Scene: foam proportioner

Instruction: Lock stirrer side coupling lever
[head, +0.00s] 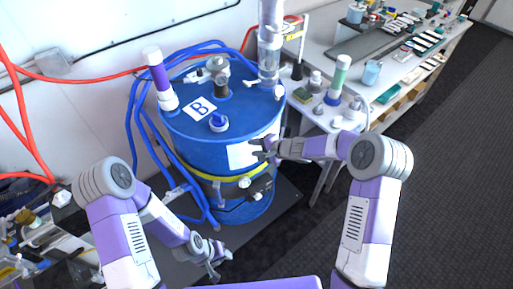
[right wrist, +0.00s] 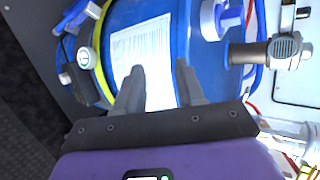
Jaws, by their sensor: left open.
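A blue drum (head: 185,150) marked B stands on a dark base. On its lid are a grey upright fitting (head: 221,84) with a white top, a blue knob (head: 218,121) and a clear column (head: 269,50). I cannot tell which small part is the stirrer side coupling lever. My right gripper (head: 261,149) is open and empty in front of the drum's white paper label (head: 240,155). In the right wrist view its fingers (right wrist: 158,85) stand apart before the label (right wrist: 140,50), and the grey fitting (right wrist: 250,53) is to the right. My left gripper (head: 213,266) is open and low, apart from the drum.
A yellow band (head: 232,179) and a dark valve-like device (head: 259,187) are on the drum's lower front. Blue hoses (head: 136,125) loop at its left. A bench (head: 318,110) with bottles is at right. A cluttered table (head: 45,250) is at lower left. Right floor is clear.

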